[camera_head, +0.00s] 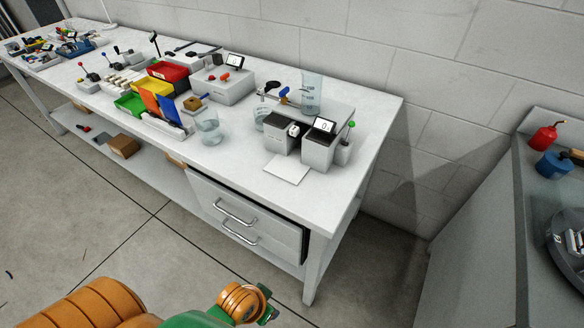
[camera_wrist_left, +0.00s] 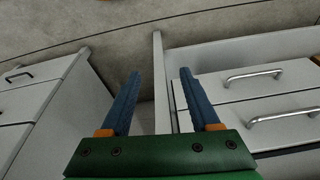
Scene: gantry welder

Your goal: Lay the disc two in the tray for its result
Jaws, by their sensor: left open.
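I cannot make out disc two in either view. On the bench in the head view stand a red tray (camera_head: 168,70), a yellow tray (camera_head: 158,85) and a green tray (camera_head: 130,104). Which tray is for which result cannot be read. My left gripper (camera_wrist_left: 160,75) is open and empty in the left wrist view, facing the floor and white drawer fronts. In the head view its arm is low in front of the bench, well away from the trays. My right gripper is not in view.
A grey device with a display (camera_head: 318,150) stands on the right of the bench, a white plate (camera_head: 287,168) before it. Glass beakers (camera_head: 208,126) stand nearby. Drawers (camera_head: 236,213) are under the bench. Another bench with a red bottle (camera_head: 543,137) is far right. The floor between is clear.

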